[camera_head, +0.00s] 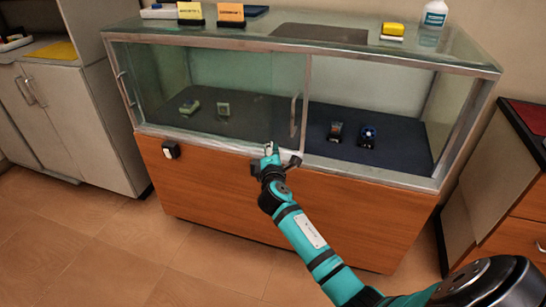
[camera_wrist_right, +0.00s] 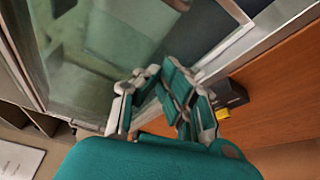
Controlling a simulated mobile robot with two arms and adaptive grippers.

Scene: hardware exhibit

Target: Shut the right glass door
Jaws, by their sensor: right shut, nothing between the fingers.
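The glass display case (camera_head: 225,139) stands ahead, with a metal frame and a wood front. Greenish glass covers its left half. A vertical handle (camera_head: 294,117) sits near the middle, beside a metal upright (camera_head: 306,95); it appears to belong to the right glass door, which seems slid left over the left half. The right half looks clear and open. My right gripper (camera_head: 270,152) is shut and empty at the case's lower front rail, below and left of that handle. In the wrist view, its closed fingers (camera_wrist_right: 160,88) are near the glass and frame. My left gripper is out of view.
Small devices (camera_head: 367,136) lie on the dark case floor. Boxes, signs and a bottle (camera_head: 434,15) stand on top. A black-and-white fixture (camera_head: 170,149) is on the wood front. Cabinets flank the case; tiled floor (camera_head: 110,245) is free in front left.

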